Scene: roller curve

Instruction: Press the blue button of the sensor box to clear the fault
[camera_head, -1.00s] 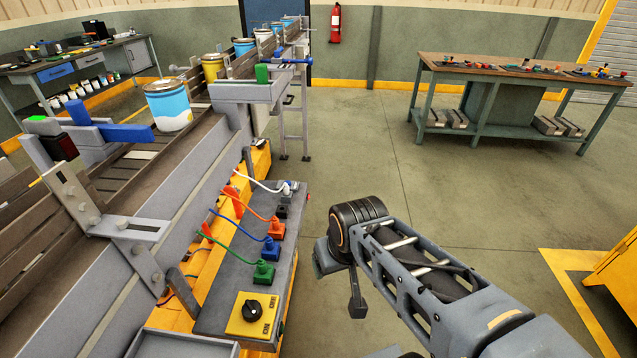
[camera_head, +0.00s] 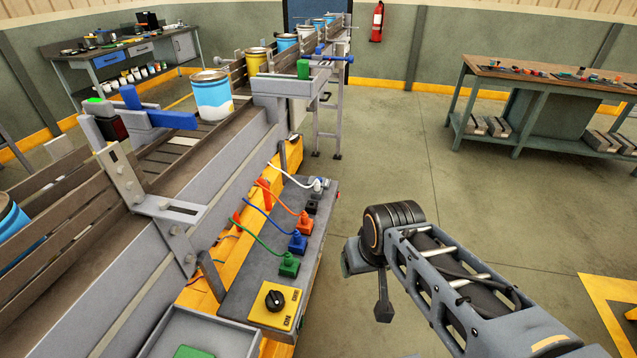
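A sensor-like grey box (camera_head: 102,118) stands at the conveyor's left side, with a lit green top and a dark red face. A blue bar (camera_head: 158,119) sticks out to its right over the rollers. I cannot make out a separate blue button on the box. My gripper (camera_head: 382,300) hangs at the end of my folded arm, right of the conveyor and over open floor. It is far from the box and seems to hold nothing. Its fingers are mostly hidden behind the wrist, so its opening does not show.
A blue-and-white can (camera_head: 212,98) stands on the conveyor, with several more cans behind. A grey panel (camera_head: 238,287) with coloured plugs and a yellow switch plate (camera_head: 275,304) lies between arm and conveyor. A tray (camera_head: 168,335) is at the front.

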